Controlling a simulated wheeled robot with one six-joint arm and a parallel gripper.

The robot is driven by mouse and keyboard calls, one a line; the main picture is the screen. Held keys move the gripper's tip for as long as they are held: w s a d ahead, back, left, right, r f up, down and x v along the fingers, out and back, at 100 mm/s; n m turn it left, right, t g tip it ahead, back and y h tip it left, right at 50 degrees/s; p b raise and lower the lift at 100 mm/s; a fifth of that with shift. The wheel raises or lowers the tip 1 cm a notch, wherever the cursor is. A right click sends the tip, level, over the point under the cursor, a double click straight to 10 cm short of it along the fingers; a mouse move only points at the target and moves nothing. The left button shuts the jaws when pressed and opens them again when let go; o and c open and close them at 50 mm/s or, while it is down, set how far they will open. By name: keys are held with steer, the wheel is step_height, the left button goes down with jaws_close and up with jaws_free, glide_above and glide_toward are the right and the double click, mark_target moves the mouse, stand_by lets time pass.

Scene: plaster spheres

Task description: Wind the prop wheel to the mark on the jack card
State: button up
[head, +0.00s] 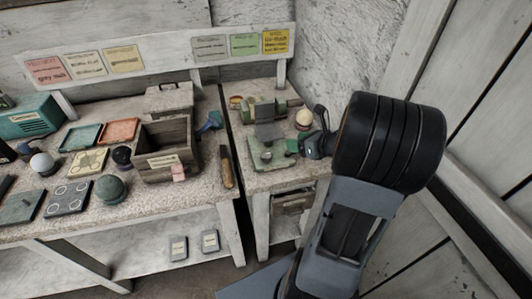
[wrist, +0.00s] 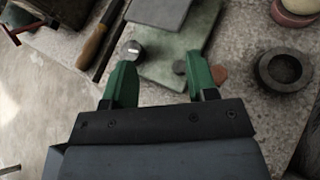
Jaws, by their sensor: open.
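My gripper (wrist: 162,76) is open, its two green fingers apart and empty over the front of a green metal base (wrist: 170,70). A small dark round knob with a pale line (wrist: 133,48), which may be the prop wheel, sits near the left finger's tip. Yellow (head: 275,42), green (head: 244,45) and white cards hang behind; I cannot read which is the jack card.
A wooden-handled tool (head: 226,167) lies at the left bench's edge, across a narrow gap. A pale sphere (head: 304,118) stands behind my gripper. A dark ring (wrist: 280,68) sits right of the base. A wooden box (head: 167,148) and several spheres occupy the left bench.

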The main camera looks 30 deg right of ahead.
mark_target(270, 155)
steer(key=s+a+f+n+g+y, duration=0.1)
steer(key=s+f+n+y, duration=0.15)
steer(key=s+n, duration=0.2)
steer(key=shift+n+y, duration=0.35)
steer(key=shift+y, duration=0.2)
steer(key=x, duration=0.4)
steer(key=p+x, duration=0.1)
steer(key=x, duration=0.8)
steer(key=shift+w+a+r, duration=0.15)
steer(key=shift+r, duration=0.2)
steer(key=c, duration=0.7)
steer(key=shift+o, duration=0.2)
steer(key=shift+f, duration=0.1)
